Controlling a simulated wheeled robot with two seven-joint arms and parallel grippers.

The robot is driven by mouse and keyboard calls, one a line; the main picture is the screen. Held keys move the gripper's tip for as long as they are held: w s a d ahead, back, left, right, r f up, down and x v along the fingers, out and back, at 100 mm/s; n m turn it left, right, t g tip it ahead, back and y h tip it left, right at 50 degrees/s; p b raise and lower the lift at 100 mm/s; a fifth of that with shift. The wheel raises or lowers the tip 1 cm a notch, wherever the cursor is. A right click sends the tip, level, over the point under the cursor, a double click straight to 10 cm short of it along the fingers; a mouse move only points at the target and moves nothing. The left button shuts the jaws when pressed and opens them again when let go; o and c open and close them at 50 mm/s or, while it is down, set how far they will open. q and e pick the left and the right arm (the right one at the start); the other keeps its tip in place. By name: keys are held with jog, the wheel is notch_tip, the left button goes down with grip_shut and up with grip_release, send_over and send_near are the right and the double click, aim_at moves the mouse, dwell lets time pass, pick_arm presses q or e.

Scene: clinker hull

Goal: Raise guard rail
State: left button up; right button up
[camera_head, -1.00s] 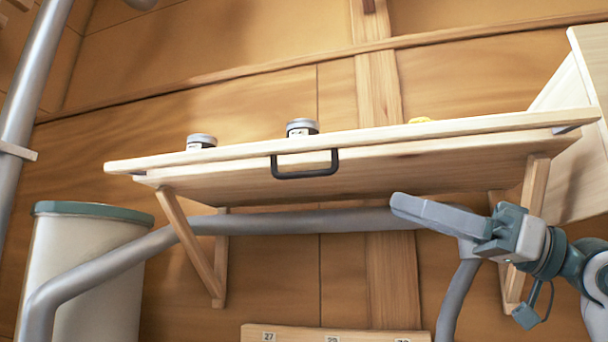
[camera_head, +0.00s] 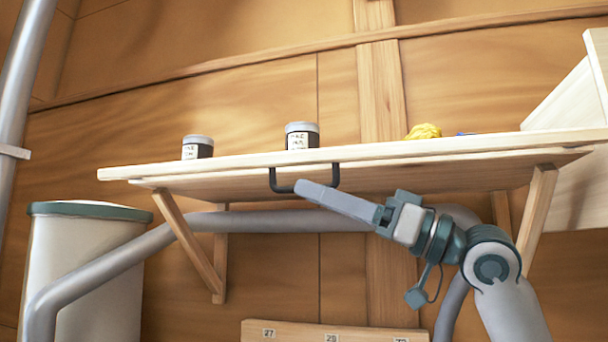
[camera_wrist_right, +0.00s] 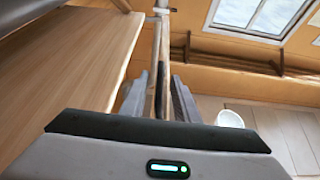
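The guard rail (camera_head: 230,160) appears to be the long pale wooden strip along the shelf's front edge. A black U-shaped handle (camera_head: 335,178) hangs below it, left of the middle. My right gripper (camera_head: 308,188) reaches in from the right, its fingertips overlapping the lower part of the handle. In the right wrist view its two fingers (camera_wrist_right: 158,100) stand apart, with a narrow dark upright piece, likely the handle, between them. I cannot tell whether they touch it. My left gripper is in neither view.
Two dark, grey-lidded jars (camera_head: 302,136) and a yellow crumpled item (camera_head: 423,131) rest on the shelf. Wooden brackets (camera_head: 190,240) support it. A grey pipe (camera_head: 110,268) runs below, beside a pale bin (camera_head: 85,270). A numbered board (camera_head: 300,331) shows at the bottom.

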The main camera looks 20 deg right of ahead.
jog(key=shift+p+x, duration=0.4)
jog(key=shift+x, duration=1.1)
grip_shut()
jog(key=shift+s+r, duration=0.1)
